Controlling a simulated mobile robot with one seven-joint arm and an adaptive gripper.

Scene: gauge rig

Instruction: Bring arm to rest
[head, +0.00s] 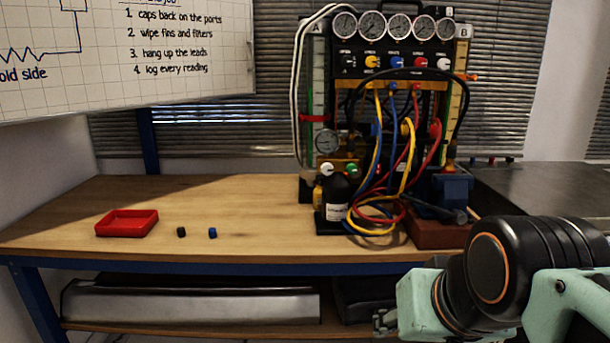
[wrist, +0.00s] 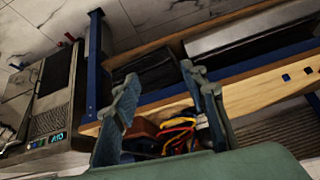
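My arm (head: 490,260) reaches in from the lower right of the head view, in front of the bench's right end. The tip of my gripper (head: 384,322) shows low in that view, below the bench top's front edge and apart from it. In the wrist view my gripper (wrist: 160,85) has its two fingers spread wide with nothing between them. Beyond the fingers, the bench and the coloured hoses (wrist: 178,130) show tilted.
The wooden bench (head: 250,215) holds a red tray (head: 127,222), a black cap (head: 181,232), a blue cap (head: 213,233), a dark bottle (head: 336,200) and the gauge rig (head: 392,60) with hanging hoses. A grey worktop (head: 550,190) stands right.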

